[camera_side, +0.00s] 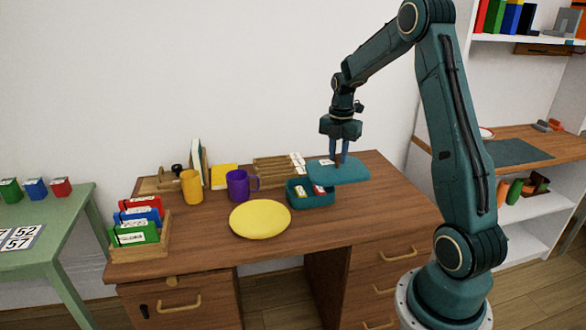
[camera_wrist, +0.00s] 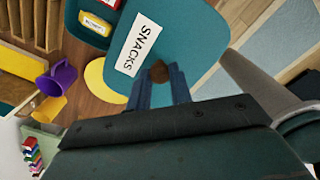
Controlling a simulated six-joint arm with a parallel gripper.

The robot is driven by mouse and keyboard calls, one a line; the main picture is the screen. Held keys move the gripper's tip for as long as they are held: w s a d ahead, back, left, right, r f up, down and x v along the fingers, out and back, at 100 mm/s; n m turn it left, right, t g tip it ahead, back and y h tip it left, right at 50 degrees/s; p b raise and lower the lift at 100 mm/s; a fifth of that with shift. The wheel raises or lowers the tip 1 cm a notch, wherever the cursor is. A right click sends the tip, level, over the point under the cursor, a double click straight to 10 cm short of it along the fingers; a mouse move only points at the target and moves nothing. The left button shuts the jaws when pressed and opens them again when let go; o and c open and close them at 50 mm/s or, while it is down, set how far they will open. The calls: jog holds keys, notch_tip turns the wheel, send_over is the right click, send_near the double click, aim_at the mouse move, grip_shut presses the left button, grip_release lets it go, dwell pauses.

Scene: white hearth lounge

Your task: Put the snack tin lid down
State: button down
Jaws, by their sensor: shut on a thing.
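The snack tin lid (camera_side: 352,174) is a flat teal plate with a brown knob and a white label. In the wrist view the lid (camera_wrist: 195,45) fills the top middle, and its label reads SNACKS. My gripper (camera_side: 341,160) is shut on the lid's knob, which shows between the fingertips (camera_wrist: 160,80) in the wrist view. The lid looks level. The open teal tin (camera_side: 311,201) stands on the desk with small packets inside. The lid overlaps the tin's back right part in the side view; I cannot tell how high it is above the tin or desk.
On the wooden desk (camera_side: 350,233) are a yellow plate (camera_side: 260,219), a purple mug (camera_side: 238,185), a yellow mug (camera_side: 191,187), a file rack (camera_side: 152,250) and a wooden rack (camera_side: 272,171) behind the tin. The desk's right side is clear.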

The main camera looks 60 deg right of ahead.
aim_at(337, 168)
notch_tip(337, 168, down, 20)
jog(key=shift+r, duration=0.1)
dwell(1.0)
jog(key=c, duration=1.3)
grip_release()
jog(key=shift+f, duration=0.2)
jog(key=shift+o, duration=0.2)
jog(key=shift+r, duration=0.15)
jog(key=shift+r, duration=6)
jog(key=shift+r, duration=0.1)
